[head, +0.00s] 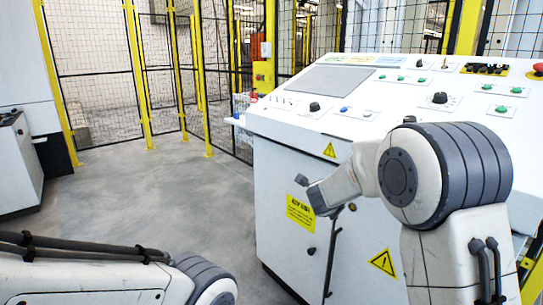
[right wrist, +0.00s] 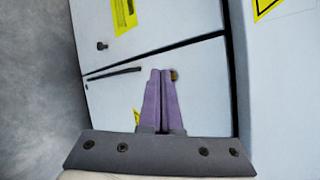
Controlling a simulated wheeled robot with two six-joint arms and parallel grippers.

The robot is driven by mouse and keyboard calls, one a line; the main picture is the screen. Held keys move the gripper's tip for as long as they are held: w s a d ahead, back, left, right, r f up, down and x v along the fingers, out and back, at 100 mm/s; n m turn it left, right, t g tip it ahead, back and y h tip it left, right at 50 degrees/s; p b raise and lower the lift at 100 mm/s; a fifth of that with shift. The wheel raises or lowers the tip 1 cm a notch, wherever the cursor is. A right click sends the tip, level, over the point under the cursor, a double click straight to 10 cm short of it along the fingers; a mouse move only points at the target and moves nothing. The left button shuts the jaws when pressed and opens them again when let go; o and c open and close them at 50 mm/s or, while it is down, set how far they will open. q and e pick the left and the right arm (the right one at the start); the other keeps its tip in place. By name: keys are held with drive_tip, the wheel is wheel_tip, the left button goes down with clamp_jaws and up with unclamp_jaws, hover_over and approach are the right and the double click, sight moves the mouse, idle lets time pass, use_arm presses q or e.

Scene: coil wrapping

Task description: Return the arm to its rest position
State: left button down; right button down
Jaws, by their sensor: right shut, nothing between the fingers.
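My right arm reaches in from the right in the head view, bent in front of the white control cabinet (head: 275,165). Its wrist end is near the cabinet's front doors; the fingers are hard to make out there. In the right wrist view, my right gripper (right wrist: 160,72) has its two purple fingers together, with nothing between them. The cabinet's front (right wrist: 180,20) lies beyond the fingertips; I cannot tell how far away. My left arm lies low along the bottom left of the head view, and its gripper is out of the picture.
The cabinet's sloped top carries a grey panel (head: 330,78), several buttons and a red emergency knob (head: 538,67). A yellow-posted mesh fence (head: 100,95) stands behind. A white machine (head: 18,165) is at the left. Grey floor (head: 160,200) between is clear.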

drive_tip(key=s+a+f+n+g+y, duration=0.15)
drive_tip(key=s+f+n+g, duration=0.3)
drive_tip(key=s+n, duration=1.05)
drive_tip(key=s+d+f+n+g+y, duration=0.15)
drive_tip(key=s+f+n+g, duration=0.35)
drive_tip(key=s+n, duration=1)
drive_tip(key=s+a+r+n+g+y, duration=0.1)
drive_tip(key=s+a+r+n, duration=0.15)
drive_tip(key=s+a, duration=0.45)
drive_tip(key=s+a+r+n+y, duration=0.1)
drive_tip(key=s+a+r+n, duration=0.1)
drive_tip(key=s+a+n, duration=0.35)
wheel_tip(320, 180, up, 24)
drive_tip(key=s+a+m+p, duration=0.1)
drive_tip(key=m+p, duration=0.1)
drive_tip(key=p, duration=2.2)
drive_tip(key=shift+s+a+r, duration=0.15)
drive_tip(key=shift+a+r, duration=0.05)
drive_tip(key=shift+a, duration=0.05)
drive_tip(key=shift+s+d, duration=0.1)
